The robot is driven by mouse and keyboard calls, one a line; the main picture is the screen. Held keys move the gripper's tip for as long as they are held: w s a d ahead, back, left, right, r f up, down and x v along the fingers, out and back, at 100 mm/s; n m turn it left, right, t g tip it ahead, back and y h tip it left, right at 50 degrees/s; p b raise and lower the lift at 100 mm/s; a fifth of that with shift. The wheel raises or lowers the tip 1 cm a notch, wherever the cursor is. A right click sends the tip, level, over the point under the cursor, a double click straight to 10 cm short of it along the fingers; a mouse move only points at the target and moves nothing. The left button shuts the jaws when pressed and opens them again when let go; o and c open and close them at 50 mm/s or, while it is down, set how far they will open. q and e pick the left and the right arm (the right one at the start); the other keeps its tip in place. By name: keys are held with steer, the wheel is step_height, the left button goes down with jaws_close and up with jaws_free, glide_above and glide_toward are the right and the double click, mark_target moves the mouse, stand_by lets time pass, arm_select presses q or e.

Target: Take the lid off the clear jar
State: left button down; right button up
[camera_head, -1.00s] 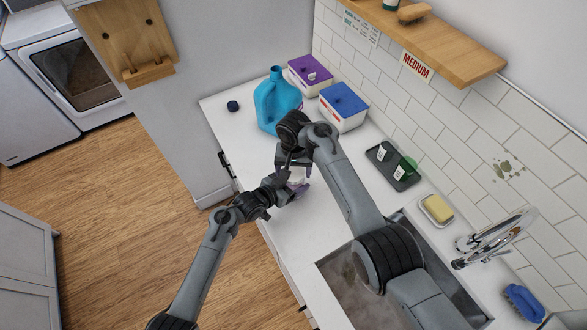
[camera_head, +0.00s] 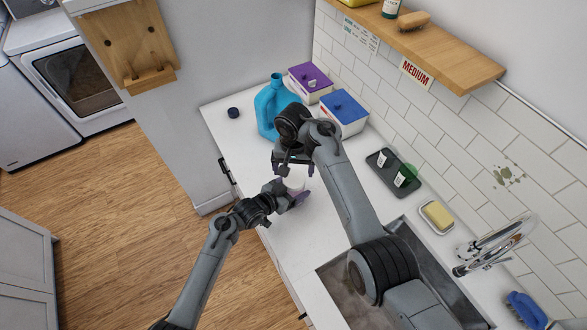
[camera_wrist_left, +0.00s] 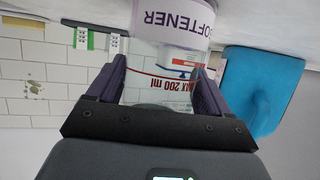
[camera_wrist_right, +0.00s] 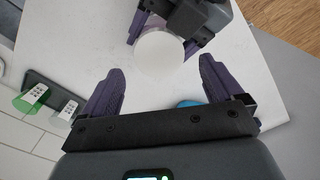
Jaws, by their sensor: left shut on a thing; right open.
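The clear jar (camera_wrist_left: 155,65) has a pale lilac "SOFTENER" label and a red "MAX 200 ml" mark; in the left wrist view it appears upside down. My left gripper (camera_head: 300,197) is shut on the jar, with its purple fingers (camera_wrist_left: 158,82) on either side. A round white lid (camera_wrist_right: 160,53) shows from above in the right wrist view, at the left gripper. My right gripper (camera_head: 292,171) is above the jar with its fingers (camera_wrist_right: 160,82) spread. In its wrist view the lid lies beyond the fingertips. The seam between lid and jar is hidden.
A blue jug (camera_head: 277,105) stands behind, with purple-lidded (camera_head: 310,77) and blue-lidded (camera_head: 344,105) boxes beside it. A dark cap (camera_head: 233,113) lies on the counter (camera_head: 235,140). A dark tray (camera_head: 376,156) with small containers, a sponge dish (camera_head: 429,227) and the sink are to the right.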

mark_target(294, 179)
steer(key=shift+w+d+r+m, duration=0.1)
steer(key=shift+d+r+m, duration=0.15)
steer(key=shift+m, duration=0.35)
steer(key=m, duration=0.1)
steer(key=r+m, duration=0.1)
steer(key=shift+w+d+r+m, duration=0.25)
steer(key=shift+r+m, duration=0.1)
steer(key=shift+m, duration=0.05)
steer(key=shift+r+m, duration=0.6)
steer(key=shift+m, duration=0.4)
steer(key=shift+s+a+r+m, duration=0.1)
steer(key=shift+s+a+m, duration=0.1)
steer(key=shift+m, duration=0.2)
steer(key=shift+s+a+f, duration=0.1)
steer(key=shift+f, duration=2)
steer(key=shift+s+a+f, duration=0.1)
steer(key=shift+f, duration=1.95)
steer(key=c, duration=1.1)
steer(key=n, duration=0.7)
steer(key=o, duration=1.2)
steer(key=shift+c, duration=0.2)
